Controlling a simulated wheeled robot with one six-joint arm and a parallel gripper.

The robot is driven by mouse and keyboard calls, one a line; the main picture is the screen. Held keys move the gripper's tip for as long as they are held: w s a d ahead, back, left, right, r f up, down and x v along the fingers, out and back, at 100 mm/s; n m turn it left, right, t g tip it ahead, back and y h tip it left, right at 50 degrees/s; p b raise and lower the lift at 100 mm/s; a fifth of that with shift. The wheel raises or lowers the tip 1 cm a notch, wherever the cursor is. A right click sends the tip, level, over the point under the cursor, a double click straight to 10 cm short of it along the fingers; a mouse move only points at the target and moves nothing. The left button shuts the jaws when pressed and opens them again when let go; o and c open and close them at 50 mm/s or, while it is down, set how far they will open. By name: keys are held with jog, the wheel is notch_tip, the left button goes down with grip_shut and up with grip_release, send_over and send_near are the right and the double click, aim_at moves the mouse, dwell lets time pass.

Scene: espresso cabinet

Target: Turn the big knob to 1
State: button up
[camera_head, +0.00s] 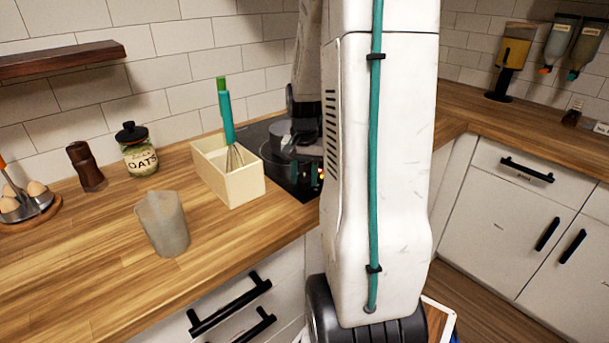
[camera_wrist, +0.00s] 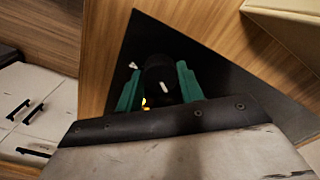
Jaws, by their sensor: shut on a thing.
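The big knob (camera_wrist: 161,78) is a black round knob with a white mark, on the black panel (camera_wrist: 150,35) in the wrist view. My gripper (camera_wrist: 160,90) has green fingers on either side of the knob and is shut on it. A small orange-yellow light shows beside the knob near the left finger. A small white mark is on the panel left of the knob. I cannot read any numbers on the panel. In the head view, my arm hides most of the black panel (camera_head: 262,133), and the knob cannot be made out.
A cream box (camera_head: 240,187) with a green-handled whisk (camera_head: 227,115) stands just left of the panel. A grey cup (camera_head: 163,225), an oats jar (camera_head: 137,150), a brown mill (camera_head: 85,167) and an egg holder (camera_head: 33,205) stand farther left. The front left counter is clear.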

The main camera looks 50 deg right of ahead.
aim_at(304, 177)
dwell(0.3)
jog(key=o, duration=1)
notch_tip(304, 177, up, 8)
jog(key=shift+f, duration=0.1)
